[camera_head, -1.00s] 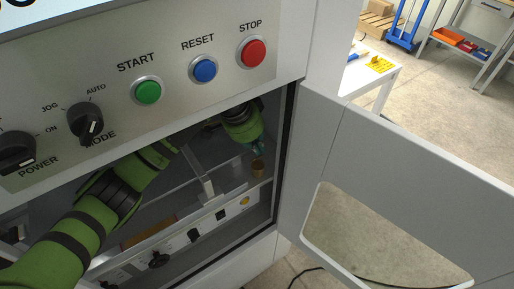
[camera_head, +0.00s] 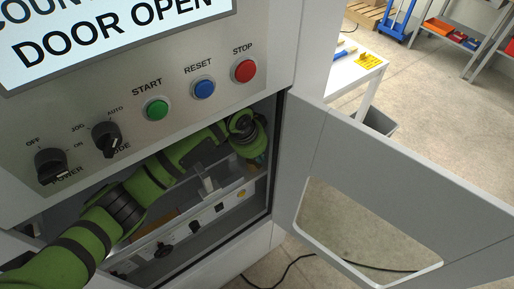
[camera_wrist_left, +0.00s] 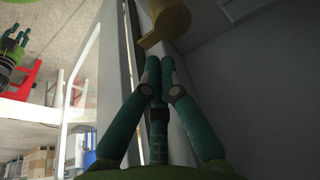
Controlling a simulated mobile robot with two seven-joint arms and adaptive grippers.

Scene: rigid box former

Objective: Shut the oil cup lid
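The brass oil cup (camera_wrist_left: 172,18) shows at the top of the left wrist view, cut off by the frame edge. A flat brass piece (camera_wrist_left: 150,40) juts from its lower left side; I cannot tell for certain whether it is the lid or how far it is open. My left gripper (camera_wrist_left: 160,65) has its teal fingertips close together and nothing between them, just below the cup; contact is unclear. In the head view my left arm (camera_head: 125,205) reaches into the cabinet and its wrist mostly hides the cup. My right gripper (camera_wrist_left: 17,38) shows small at the left, fingers apart.
The cabinet door (camera_head: 400,180) with its window stands open to the right. The control panel (camera_head: 225,115) with its buttons and knobs overhangs the opening. A lower strip (camera_head: 180,235) with small knobs runs inside. A white table (camera_head: 350,75) stands behind the door.

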